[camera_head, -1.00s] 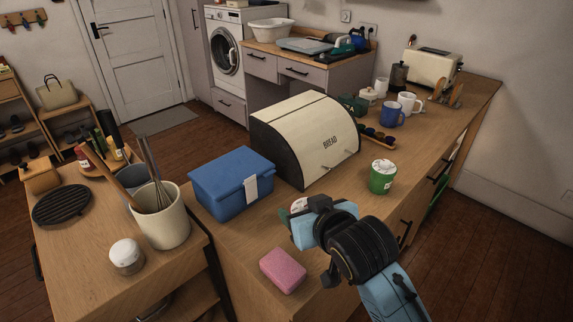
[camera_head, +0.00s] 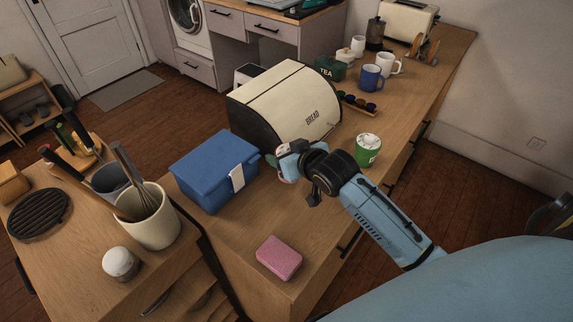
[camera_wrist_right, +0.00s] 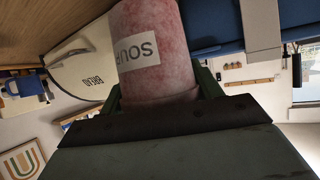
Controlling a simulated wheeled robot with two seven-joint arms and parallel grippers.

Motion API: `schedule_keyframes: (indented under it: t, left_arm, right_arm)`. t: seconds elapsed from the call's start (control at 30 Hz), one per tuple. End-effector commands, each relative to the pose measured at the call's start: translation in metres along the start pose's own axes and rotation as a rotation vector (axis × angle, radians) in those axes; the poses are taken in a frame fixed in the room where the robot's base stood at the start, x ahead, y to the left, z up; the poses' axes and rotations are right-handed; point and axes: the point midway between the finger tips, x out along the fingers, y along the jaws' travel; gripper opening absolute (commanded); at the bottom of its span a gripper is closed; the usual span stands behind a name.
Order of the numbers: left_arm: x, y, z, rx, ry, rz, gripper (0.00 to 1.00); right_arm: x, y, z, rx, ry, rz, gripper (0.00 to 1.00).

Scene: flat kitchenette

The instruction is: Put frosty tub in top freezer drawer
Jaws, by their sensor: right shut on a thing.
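The frosty tub (camera_wrist_right: 155,50) is a reddish, frost-covered cylinder with a white SOUP label, upside down in the right wrist view. My right gripper (camera_wrist_right: 160,95) is shut around it. In the head view my right gripper (camera_head: 298,165) is over the counter, between the blue box and the green tub, in front of the bread bin. Only a small pale and red part of the frosty tub (camera_head: 285,175) shows there, and the gripper hides the rest. My left gripper is not in view. I cannot make out a freezer drawer in these views.
The bread bin (camera_head: 275,105), blue box (camera_head: 212,175), green tub (camera_head: 368,153) and pink sponge (camera_head: 279,258) stand around the gripper on the counter. Mugs (camera_head: 371,79) and a toaster (camera_head: 408,22) are farther back. A utensil crock (camera_head: 150,225) stands at left. Counter around the sponge is clear.

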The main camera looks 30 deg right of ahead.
Motion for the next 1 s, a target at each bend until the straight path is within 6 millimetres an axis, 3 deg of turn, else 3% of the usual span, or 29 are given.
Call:
schedule_keyframes:
  t: [0.4,0.8,0.83,1.0]
  left_arm:
    - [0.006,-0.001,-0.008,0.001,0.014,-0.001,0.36]
    - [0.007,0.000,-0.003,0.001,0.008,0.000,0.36]
    - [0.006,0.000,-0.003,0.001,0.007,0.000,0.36]
    - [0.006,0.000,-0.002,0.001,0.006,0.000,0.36]
  right_arm:
    - [0.022,0.000,0.040,-0.001,0.004,0.000,0.32]
    - [0.025,0.000,0.044,-0.001,0.004,0.000,0.32]
    - [0.025,0.000,0.045,-0.001,0.002,0.000,0.68]
    - [0.024,0.000,0.044,-0.001,0.002,0.000,0.86]
